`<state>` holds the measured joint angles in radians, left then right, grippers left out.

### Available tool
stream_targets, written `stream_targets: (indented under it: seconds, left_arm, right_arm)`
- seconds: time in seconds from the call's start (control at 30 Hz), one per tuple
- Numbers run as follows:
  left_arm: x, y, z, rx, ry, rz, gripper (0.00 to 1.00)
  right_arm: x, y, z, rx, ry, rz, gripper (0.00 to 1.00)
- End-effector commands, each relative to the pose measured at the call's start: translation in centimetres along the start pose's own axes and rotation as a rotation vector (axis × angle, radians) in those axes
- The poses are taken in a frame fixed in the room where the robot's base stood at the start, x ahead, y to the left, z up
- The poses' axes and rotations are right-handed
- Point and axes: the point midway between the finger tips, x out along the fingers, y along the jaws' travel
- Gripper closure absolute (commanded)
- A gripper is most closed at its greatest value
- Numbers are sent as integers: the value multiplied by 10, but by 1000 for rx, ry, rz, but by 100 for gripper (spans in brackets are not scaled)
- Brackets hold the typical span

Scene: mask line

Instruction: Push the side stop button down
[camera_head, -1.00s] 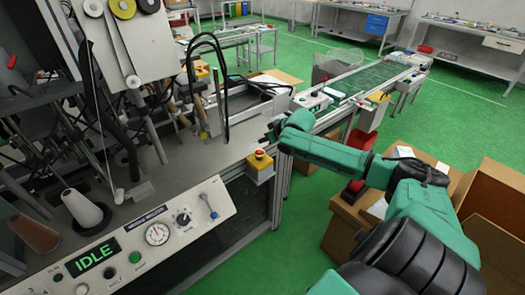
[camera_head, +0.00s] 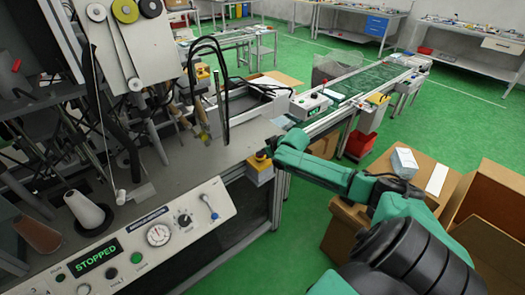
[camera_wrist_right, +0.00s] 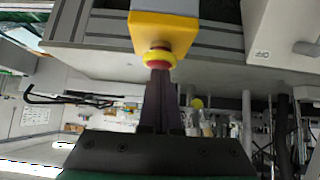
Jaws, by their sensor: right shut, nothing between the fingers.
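The side stop button is a red knob on a yellow collar, on a yellow and grey box (camera_head: 258,170) at the machine's right front corner. In the right wrist view the red button (camera_wrist_right: 158,64) sits under the yellow box (camera_wrist_right: 163,34) as pictured. My right gripper (camera_wrist_right: 158,78) is shut and empty, and its fingertips appear to touch the button. In the head view my right gripper (camera_head: 268,153) covers much of the button from the right. The panel display (camera_head: 95,258) reads STOPPED in green. My left gripper is not in view.
The control panel (camera_head: 150,240) has a gauge, knobs and a blue-handled switch. A conveyor (camera_head: 375,78) runs to the back right. Green floor lies free at the far right.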

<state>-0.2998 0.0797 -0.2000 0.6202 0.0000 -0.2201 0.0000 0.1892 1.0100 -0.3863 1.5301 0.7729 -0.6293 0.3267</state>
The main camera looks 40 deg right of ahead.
Motion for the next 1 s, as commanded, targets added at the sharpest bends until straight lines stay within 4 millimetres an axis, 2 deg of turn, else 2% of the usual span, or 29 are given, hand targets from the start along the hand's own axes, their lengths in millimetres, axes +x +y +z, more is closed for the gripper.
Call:
stream_targets:
  seconds: [0.03,0.17,0.27,0.37,0.5,0.53,0.6,0.73,1.0]
  left_arm:
    - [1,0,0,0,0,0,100]
    - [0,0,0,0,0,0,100]
    - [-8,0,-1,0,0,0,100]
    - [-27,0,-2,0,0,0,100]
    - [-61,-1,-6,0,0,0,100]
    - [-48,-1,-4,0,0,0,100]
    - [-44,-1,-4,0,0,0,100]
    - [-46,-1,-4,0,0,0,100]
    - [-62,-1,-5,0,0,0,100]
  right_arm:
    - [4,-2,12,3,-26,-4,100]
    - [4,-3,14,4,-31,-5,100]
    - [-2,-3,8,5,-32,-4,100]
    - [-14,-3,-8,4,-26,-4,100]
    - [-37,-3,-40,0,-7,1,100]
    - [-38,-1,-28,-5,-12,3,100]
    - [-54,-2,-28,-10,-11,2,100]
    - [-79,-3,-30,-10,-7,2,100]
    - [-117,-3,-35,0,-2,-1,100]
